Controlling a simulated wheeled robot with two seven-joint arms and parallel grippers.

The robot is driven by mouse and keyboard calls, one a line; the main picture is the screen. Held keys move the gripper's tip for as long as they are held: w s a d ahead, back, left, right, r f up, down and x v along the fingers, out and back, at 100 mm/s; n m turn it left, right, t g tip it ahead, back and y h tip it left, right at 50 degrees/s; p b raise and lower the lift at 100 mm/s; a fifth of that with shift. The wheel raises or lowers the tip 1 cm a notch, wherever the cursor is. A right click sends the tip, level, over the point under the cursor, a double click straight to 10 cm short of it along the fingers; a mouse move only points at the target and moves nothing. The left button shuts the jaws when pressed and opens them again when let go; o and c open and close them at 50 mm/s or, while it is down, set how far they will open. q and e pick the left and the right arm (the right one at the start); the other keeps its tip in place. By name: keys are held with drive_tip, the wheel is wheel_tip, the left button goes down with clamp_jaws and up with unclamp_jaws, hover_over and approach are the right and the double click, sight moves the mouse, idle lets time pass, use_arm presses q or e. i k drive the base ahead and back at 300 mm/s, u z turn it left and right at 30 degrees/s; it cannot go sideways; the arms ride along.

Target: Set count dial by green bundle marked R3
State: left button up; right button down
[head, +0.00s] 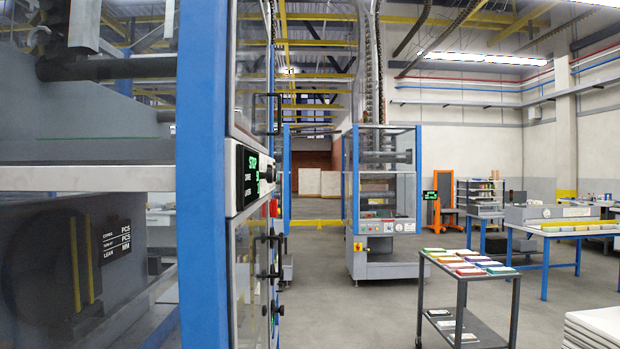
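Colored bundles lie in rows on top of a dark grey cart (462,279) at the right. One bundle at the back left of the cart looks green (434,250); any R3 mark is too small to read. A display panel (248,177) with green text is on the near stacker, seen at a steep angle, with a dark knob (268,173) at its edge. I cannot tell whether this knob is the count dial. Neither of my grippers is in view.
The near stacker's blue post (204,180) and clear guards fill the left. A second stacker (384,205) stands mid-room. Blue tables (547,260) are at the right, a white stack (596,328) at the lower right. The floor (350,315) between stacker and cart is clear.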

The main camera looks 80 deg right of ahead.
sight(269, 176)
drive_tip(key=k, duration=0.55)
drive_tip(key=z, duration=2.1)
drive_tip(key=i, duration=0.5)
